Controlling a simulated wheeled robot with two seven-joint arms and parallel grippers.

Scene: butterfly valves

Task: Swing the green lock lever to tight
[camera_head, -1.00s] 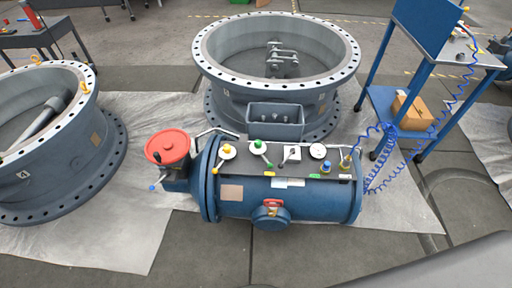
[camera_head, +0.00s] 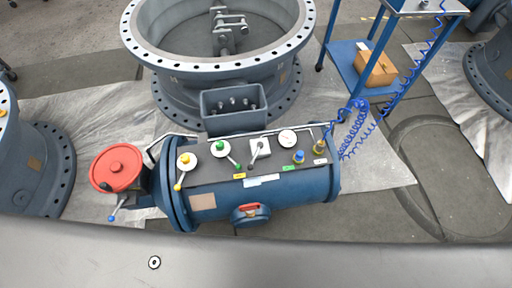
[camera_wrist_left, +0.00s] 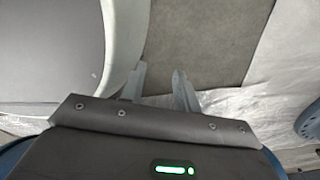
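The green lock lever (camera_head: 228,156) sits on a round white dial on the dark top panel of a blue horizontal cylinder (camera_head: 265,201). Its green hub is on the dial and its arm points down and to the right. A yellow lever (camera_head: 182,170) on a similar dial is to its left, and a black-handled lever (camera_head: 257,151) on a white plate is to its right. My left gripper (camera_wrist_left: 161,86) shows only in the left wrist view, its two fingers apart and empty over the floor. My right gripper is in neither current view.
A red handwheel (camera_head: 116,167) stands at the cylinder's left end. A grey box (camera_head: 234,107) stands behind the panel, before a large flanged ring (camera_head: 222,64). A blue coiled hose (camera_head: 353,128) rises on the right near a blue cart (camera_head: 343,62).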

